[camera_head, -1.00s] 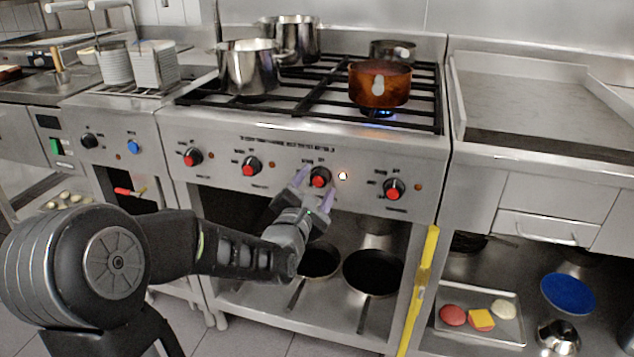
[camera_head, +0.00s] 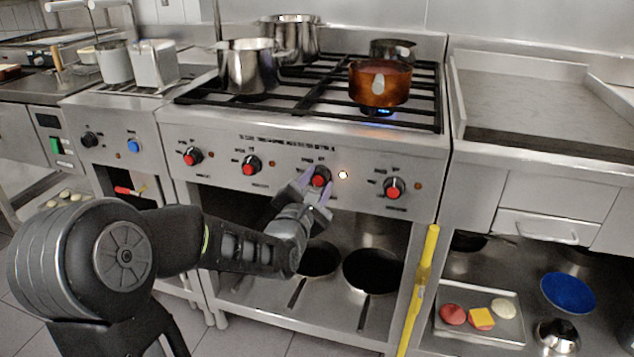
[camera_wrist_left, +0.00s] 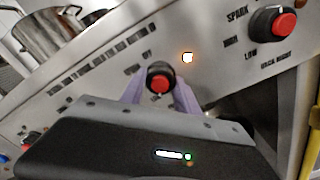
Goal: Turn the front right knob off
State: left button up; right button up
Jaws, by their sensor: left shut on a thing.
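The stove front has a row of black knobs with red caps. My left gripper (camera_head: 315,188) is shut on the third knob from the left (camera_head: 321,175), its purple fingers on either side of it. In the left wrist view the knob's red cap (camera_wrist_left: 159,84) shows between the fingers. The indicator light (camera_head: 343,175) just right of this knob is lit. A copper pot (camera_head: 380,84) stands on the front right burner with a small blue flame (camera_head: 378,110) under it. My right gripper is not in view.
The rightmost knob (camera_head: 394,188) is close to the right of the gripper; its light is unlit. Steel pots (camera_head: 247,68) stand on the back and left burners. Pans (camera_head: 371,272) lie on the shelf below. A yellow bar (camera_head: 420,290) stands at the stove's right edge.

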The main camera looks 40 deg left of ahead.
pick_arm(q)
grip_shut()
jog(key=shift+f, duration=0.1)
